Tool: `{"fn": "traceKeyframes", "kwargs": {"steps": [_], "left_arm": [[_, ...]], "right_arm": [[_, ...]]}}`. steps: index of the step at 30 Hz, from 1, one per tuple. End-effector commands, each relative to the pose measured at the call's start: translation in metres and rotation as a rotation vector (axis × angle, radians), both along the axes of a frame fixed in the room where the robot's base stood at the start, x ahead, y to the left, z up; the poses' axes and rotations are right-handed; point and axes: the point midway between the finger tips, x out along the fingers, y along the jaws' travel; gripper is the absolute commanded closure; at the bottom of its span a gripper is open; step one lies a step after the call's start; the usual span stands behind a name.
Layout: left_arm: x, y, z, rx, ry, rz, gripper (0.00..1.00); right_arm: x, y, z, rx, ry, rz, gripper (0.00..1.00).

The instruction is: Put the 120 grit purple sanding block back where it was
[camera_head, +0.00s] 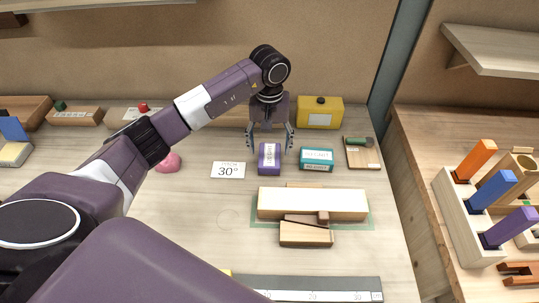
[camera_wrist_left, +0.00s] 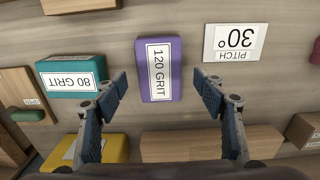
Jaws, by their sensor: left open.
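The purple sanding block (camera_head: 269,159) rests on the bench between a pitch card and a teal block. In the left wrist view its label reads 120 GRIT on the purple block (camera_wrist_left: 159,69), which lies ahead of and between the finger lines. My left gripper (camera_head: 269,146) is open above and just behind the block, with nothing between its fingers. In the left wrist view the open fingers (camera_wrist_left: 165,93) are spread wider than the block. My right gripper is not in view.
The teal 80 grit block (camera_head: 316,159) stands just right of the purple one. The 30° pitch card (camera_head: 228,170) lies to the left. A yellow box (camera_head: 320,112) stands behind. A long pale-topped wooden piece (camera_head: 312,204) lies in front. Bare bench shows at front left.

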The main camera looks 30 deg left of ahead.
Motion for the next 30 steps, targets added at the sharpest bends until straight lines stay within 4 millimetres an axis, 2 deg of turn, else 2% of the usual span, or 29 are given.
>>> {"fn": "traceKeyframes", "kwargs": {"steps": [1, 6, 12, 18, 30], "left_arm": [[0.002, 0.001, 0.01, 0.001, -0.007, -0.002, 0.36], [0.001, 0.0, 0.047, 0.0, -0.005, -0.001, 0.36], [0.0, 0.0, 0.075, 0.0, -0.002, -0.001, 0.36], [0.0, 0.0, 0.083, 0.0, 0.0, 0.0, 0.36], [0.0, 0.0, 0.083, 0.0, 0.0, 0.0, 0.36]], "right_arm": [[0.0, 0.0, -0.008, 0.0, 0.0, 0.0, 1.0], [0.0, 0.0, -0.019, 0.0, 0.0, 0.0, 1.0], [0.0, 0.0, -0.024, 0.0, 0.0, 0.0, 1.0], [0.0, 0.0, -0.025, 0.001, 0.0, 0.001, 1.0], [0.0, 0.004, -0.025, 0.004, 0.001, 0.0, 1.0]]}}
